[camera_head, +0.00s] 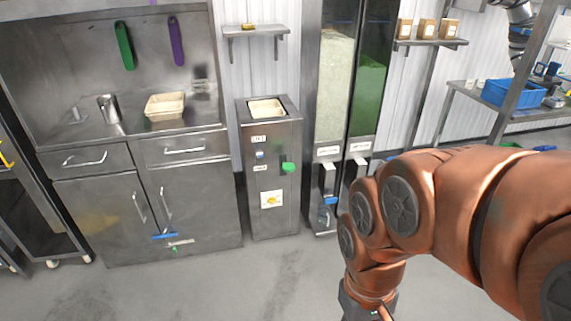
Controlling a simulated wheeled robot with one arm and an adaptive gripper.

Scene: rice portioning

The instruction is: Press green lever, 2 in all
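A green lever knob (288,167) sticks out of the front of a narrow steel machine (262,215) near the middle of the view. A light tray (266,108) sits in the opening on top of that machine. My copper-coloured arm reaches in from the right. My gripper (368,303) hangs at the bottom edge, below and right of the green lever and apart from it. Its lower part is cut off by the frame, so its fingers cannot be made out.
Tall dispensers (336,85) with white and green contents stand right of the machine. A steel cabinet (100,220) with a light tray (165,106) and a metal cup (109,109) is at left. A blue crate (507,93) sits on a right shelf. Grey floor in front is clear.

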